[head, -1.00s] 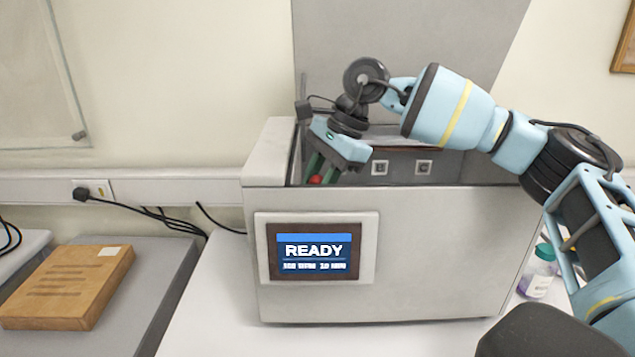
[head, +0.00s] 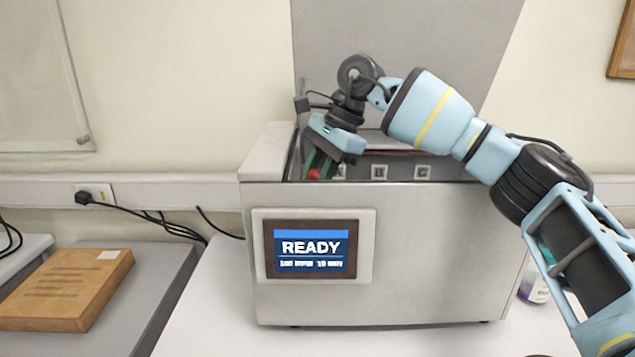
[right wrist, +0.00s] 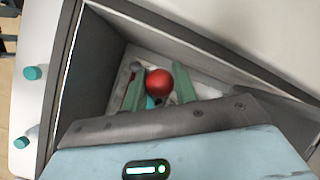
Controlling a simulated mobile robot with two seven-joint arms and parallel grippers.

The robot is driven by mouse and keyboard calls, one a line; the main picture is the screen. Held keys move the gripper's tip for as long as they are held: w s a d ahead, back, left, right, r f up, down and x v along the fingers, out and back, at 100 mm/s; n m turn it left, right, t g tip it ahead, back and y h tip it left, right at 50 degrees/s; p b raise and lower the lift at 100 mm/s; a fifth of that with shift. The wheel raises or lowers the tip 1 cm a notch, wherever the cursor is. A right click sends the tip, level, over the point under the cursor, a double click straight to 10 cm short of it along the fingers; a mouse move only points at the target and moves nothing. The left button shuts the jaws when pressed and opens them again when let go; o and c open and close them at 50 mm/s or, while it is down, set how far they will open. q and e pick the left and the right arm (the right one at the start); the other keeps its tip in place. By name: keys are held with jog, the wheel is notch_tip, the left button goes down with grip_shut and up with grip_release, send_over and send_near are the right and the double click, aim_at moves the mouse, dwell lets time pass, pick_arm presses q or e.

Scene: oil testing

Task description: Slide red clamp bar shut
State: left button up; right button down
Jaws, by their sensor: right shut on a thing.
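The red clamp bar's round red knob (right wrist: 159,82) shows between my right gripper's green fingers in the right wrist view. In the head view the red knob (head: 313,174) sits low at the left end inside the machine's open chamber. My right gripper (head: 318,165) reaches down into the chamber and is shut on the red knob. The rest of the bar is hidden by the gripper and the front wall. The grey machine (head: 400,255) has its lid (head: 430,60) raised and its screen (head: 311,249) reads READY. My left gripper is not in view.
Slots marked with letters, including B (head: 379,172) and C (head: 422,172), line the chamber's back. A bottle (head: 535,287) stands right of the machine, partly behind my arm. A brown box (head: 65,288) lies at the left. The chamber walls stand close around the gripper.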

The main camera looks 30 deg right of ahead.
jog(key=c, duration=1.5)
grip_release()
jog(key=shift+w+r, duration=0.15)
jog(key=shift+r, duration=0.05)
jog(key=shift+o, duration=0.5)
jog(key=shift+d+f, duration=0.15)
jog(key=v, duration=0.7)
jog(key=shift+r, duration=0.35)
jog(key=shift+d, duration=0.1)
